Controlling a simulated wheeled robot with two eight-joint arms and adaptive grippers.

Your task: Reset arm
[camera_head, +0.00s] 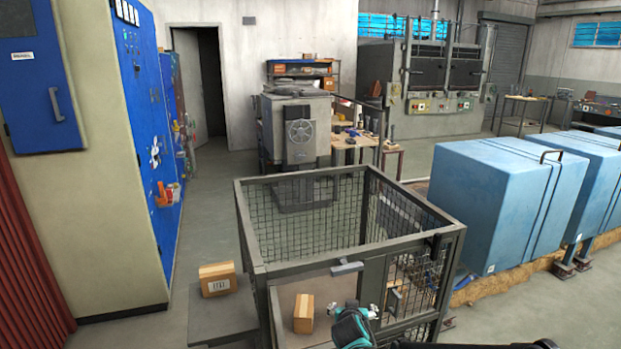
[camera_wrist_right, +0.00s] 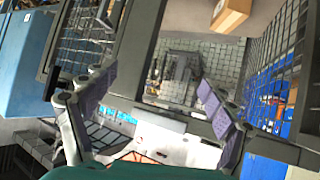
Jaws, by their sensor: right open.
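My right gripper (camera_head: 368,311) is at the bottom of the head view, by the near side of a dark wire-mesh cage (camera_head: 350,254). In the right wrist view its two fingers (camera_wrist_right: 158,98) are spread wide with nothing between them. One cardboard box (camera_head: 303,313) is within the cage frame at its near left; a box also shows at the top of the right wrist view (camera_wrist_right: 232,14). The right gripper is apart from the boxes. Whether it touches the cage I cannot tell. My left gripper is not in view.
Another cardboard box (camera_head: 217,280) sits on a grey shelf (camera_head: 222,318) left of the cage. Large blue bins (camera_head: 510,205) stand to the right. A blue cabinet (camera_head: 148,120) is on the left. Grey floor (camera_head: 213,190) is free between the cabinet and the cage.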

